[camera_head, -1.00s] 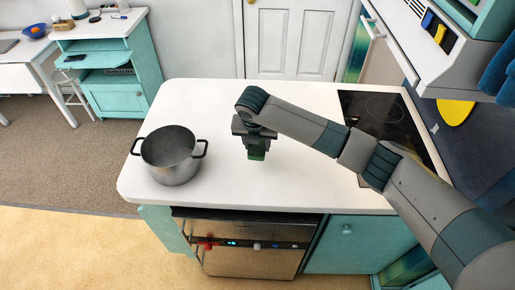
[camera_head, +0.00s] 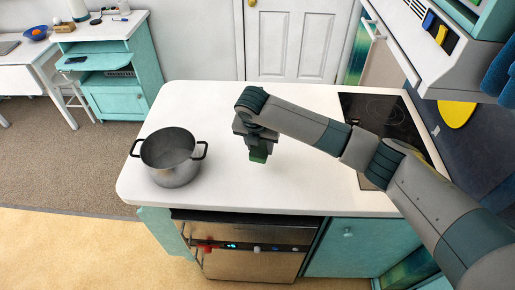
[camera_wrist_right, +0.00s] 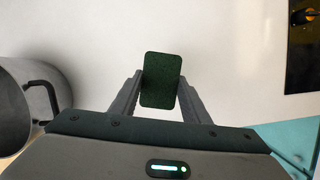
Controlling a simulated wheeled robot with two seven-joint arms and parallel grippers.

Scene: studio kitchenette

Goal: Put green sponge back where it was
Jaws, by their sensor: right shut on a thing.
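The green sponge (camera_head: 259,155) is between the fingers of my right gripper (camera_head: 257,146), over the middle of the white counter. In the right wrist view the dark green sponge (camera_wrist_right: 161,80) stands out between the two fingertips of the gripper (camera_wrist_right: 160,92), which is shut on it. The sponge's lower end is close to the counter; I cannot tell whether it touches. My left gripper is not in view.
A steel pot (camera_head: 171,158) with two black handles stands on the counter (camera_head: 220,190) to the left of the sponge. A black cooktop (camera_head: 375,112) lies at the right, partly behind my right arm. The counter around the sponge is clear.

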